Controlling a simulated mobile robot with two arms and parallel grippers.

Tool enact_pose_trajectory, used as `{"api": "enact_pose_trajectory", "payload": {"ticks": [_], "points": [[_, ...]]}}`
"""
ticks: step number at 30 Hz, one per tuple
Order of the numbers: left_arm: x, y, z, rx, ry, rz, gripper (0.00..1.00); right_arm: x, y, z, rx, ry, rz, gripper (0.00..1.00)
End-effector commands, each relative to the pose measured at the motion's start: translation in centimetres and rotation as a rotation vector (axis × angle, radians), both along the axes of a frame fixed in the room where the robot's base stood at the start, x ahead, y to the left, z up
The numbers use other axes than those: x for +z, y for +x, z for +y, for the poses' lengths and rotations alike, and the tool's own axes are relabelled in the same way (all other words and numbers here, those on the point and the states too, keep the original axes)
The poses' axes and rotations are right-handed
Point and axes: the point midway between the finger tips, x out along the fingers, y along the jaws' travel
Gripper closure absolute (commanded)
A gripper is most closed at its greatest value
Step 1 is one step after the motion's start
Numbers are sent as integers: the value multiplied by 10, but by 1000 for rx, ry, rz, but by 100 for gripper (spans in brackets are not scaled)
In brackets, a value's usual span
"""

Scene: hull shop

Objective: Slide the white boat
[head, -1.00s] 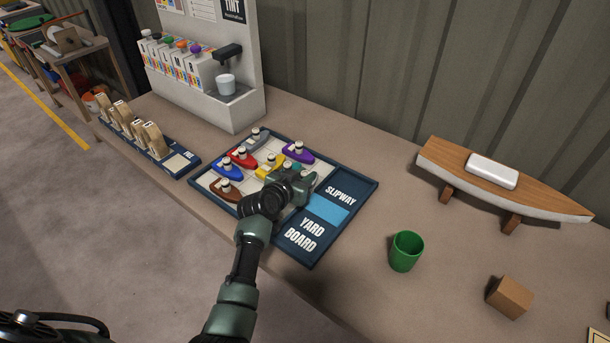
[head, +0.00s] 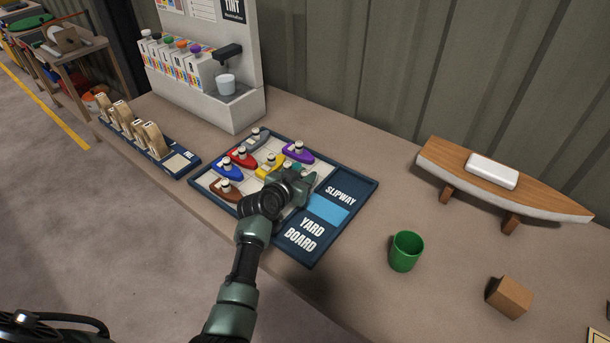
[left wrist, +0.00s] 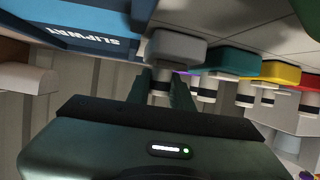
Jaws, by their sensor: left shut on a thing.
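The yard board (head: 359,193) is a dark blue tray on the bench, with a light blue slipway (head: 327,209) at its right. My left gripper (head: 297,187) is low over the board, just left of the slipway. In the left wrist view, its fingers (left wrist: 160,90) are shut on the round funnel of a pale boat, the white boat (left wrist: 177,47). The head view hides this boat behind the gripper. A teal boat (left wrist: 225,60) sits beside it. Blue (head: 228,171), red (head: 242,158), yellow (head: 266,172), purple (head: 299,154), grey (head: 256,138) and brown (head: 225,189) boats stand on the board.
A green cup (head: 406,251) and a wooden block (head: 509,297) stand right of the board. A model hull (head: 540,201) on supports is at the back right. A tint dispenser (head: 240,107) stands behind the board, and a rack of wooden pieces (head: 181,163) to its left.

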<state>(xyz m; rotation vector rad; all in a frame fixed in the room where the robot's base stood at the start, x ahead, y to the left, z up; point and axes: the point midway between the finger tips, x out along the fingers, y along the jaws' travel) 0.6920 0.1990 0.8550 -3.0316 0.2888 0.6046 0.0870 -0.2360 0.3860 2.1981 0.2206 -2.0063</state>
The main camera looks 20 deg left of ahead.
Motion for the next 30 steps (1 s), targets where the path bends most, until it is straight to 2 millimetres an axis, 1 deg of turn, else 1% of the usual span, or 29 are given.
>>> {"api": "enact_pose_trajectory", "payload": {"ticks": [5,8,12,15,18,25,26,27,28,30], "points": [[0,4,-1,-1,2,-1,100,-2,1,0,0,0,-1,64],[-1,20,-6,-2,3,-4,100,-10,1,0,0,0,-1,64],[-2,47,-17,-3,2,-3,100,-22,1,0,0,0,-1,64],[-1,59,-21,-1,1,-4,100,-26,1,1,-1,1,-1,64],[0,63,-22,0,2,-3,100,-26,3,1,-1,1,-4,64],[2,63,-23,0,0,-4,100,-25,2,1,-1,2,-3,64],[2,63,-23,0,0,-5,76,-25,2,1,-1,2,-3,64],[3,63,-23,0,0,-5,65,-25,2,1,-1,1,-2,64],[2,63,-23,0,0,-4,57,-25,2,1,-1,1,-2,64],[2,63,-23,0,0,-4,57,-25,1,1,-1,1,-2,64]]}}
